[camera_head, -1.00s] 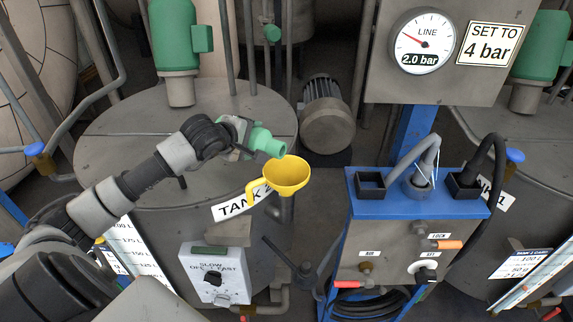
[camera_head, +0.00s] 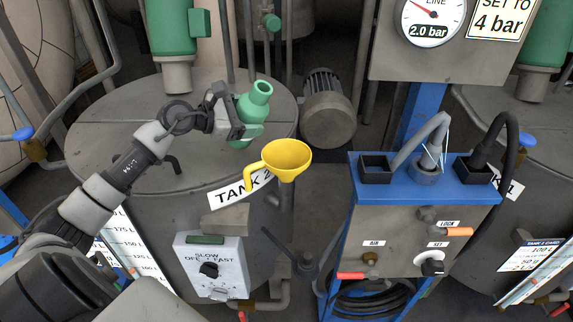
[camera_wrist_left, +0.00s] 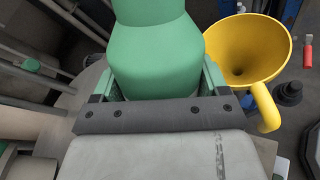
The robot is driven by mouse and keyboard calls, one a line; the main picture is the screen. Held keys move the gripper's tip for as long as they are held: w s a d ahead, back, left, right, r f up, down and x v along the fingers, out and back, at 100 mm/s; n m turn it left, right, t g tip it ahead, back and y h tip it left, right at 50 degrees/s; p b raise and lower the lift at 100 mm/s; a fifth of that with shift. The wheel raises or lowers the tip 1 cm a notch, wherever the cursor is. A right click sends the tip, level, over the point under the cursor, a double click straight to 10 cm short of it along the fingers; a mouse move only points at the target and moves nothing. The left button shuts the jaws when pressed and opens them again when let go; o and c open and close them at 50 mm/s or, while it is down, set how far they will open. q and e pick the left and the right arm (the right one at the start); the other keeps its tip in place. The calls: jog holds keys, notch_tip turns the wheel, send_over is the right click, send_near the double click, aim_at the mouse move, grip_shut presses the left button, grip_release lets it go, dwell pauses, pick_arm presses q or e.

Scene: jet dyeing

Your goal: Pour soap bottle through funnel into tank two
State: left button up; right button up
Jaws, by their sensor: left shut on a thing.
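The green soap bottle (camera_head: 254,106) is held above tank two (camera_head: 110,140), its open mouth up and leaning slightly right. My left gripper (camera_head: 236,118) is shut on it. In the left wrist view the bottle (camera_wrist_left: 155,55) sits between the fingers of my left gripper (camera_wrist_left: 155,90). The yellow funnel (camera_head: 287,158) stands at the tank's right front edge, below and right of the bottle and apart from it. The funnel also shows at the right of the left wrist view (camera_wrist_left: 262,45). The tank's label (camera_head: 238,189) is partly covered by the funnel's handle. My right gripper is not in view.
A blue-framed panel (camera_head: 425,180) with hoses and knobs stands right of the tank. A control box (camera_head: 211,266) is on the tank front. A green-topped motor (camera_head: 172,40) rises from the lid behind the bottle. A gauge (camera_head: 432,18) reads 2.0 bar.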

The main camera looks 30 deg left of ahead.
pick_arm(q)
jog(key=n+b, duration=0.1)
jog(key=f+t+h+b, duration=0.1)
jog(key=b, duration=0.1)
jog(key=shift+a+n, duration=0.25)
jog(key=shift+n, duration=0.15)
jog(key=shift+r+n+h+b, duration=0.3)
jog(key=shift+r+n+h, duration=0.1)
jog(key=shift+n, duration=0.1)
jog(key=shift+f+n+t, duration=0.15)
jog(key=shift+n+t, duration=0.15)
jog(key=shift+t, duration=0.1)
jog(key=shift+n+b, duration=0.4)
jog(key=shift+b, duration=0.15)
